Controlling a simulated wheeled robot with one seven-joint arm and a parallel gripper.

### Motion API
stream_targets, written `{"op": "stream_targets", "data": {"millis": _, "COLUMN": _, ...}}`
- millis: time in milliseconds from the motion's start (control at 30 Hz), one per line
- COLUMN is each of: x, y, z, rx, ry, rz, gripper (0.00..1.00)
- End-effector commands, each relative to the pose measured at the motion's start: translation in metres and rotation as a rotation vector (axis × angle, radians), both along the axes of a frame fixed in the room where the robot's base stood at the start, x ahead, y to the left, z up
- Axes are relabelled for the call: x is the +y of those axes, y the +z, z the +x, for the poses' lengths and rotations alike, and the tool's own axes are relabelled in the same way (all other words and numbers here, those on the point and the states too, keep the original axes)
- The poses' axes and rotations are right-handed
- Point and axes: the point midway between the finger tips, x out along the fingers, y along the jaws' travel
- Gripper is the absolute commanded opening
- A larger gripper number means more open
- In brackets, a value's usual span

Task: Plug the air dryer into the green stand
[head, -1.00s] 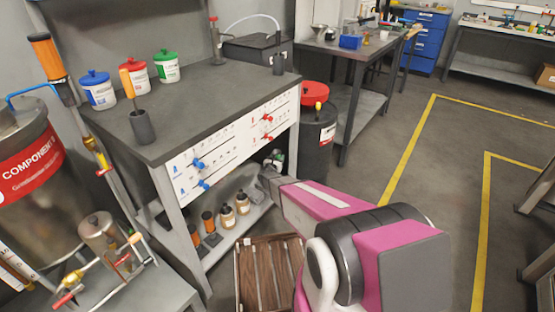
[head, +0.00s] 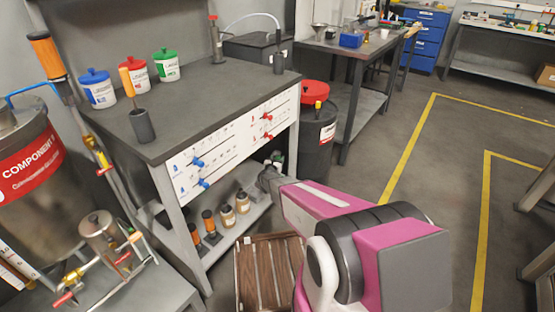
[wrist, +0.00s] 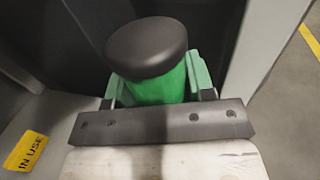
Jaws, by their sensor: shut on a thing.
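A green cylinder with a rounded black top, likely the air dryer (wrist: 155,88), stands between my fingers in the wrist view. My gripper (wrist: 160,92) is shut on it, with a light green finger pad or clamp part on each side. In the head view my gripper (head: 271,170) is at the right end of the workbench's lower shelf, beside the bench leg. Only a small bit of green shows there. I cannot make out a separate green stand; the area under the held piece is hidden by my gripper and arm.
The lower shelf (head: 222,236) holds orange-topped pieces (head: 209,221) and brown bottles (head: 228,216) left of my gripper. A wooden crate (head: 270,275) is below. A dark drum with a red lid (head: 315,94) stands close on the right. A bench leg (head: 178,225) stands at left.

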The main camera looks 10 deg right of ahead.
Motion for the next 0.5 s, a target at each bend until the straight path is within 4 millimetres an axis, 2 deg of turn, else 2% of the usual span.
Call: {"op": "stream_targets", "data": {"millis": 500, "x": 0.0000, "y": -0.0108, "z": 0.0003, "rx": -0.001, "ry": 0.000, "rz": -0.001, "gripper": 0.21}}
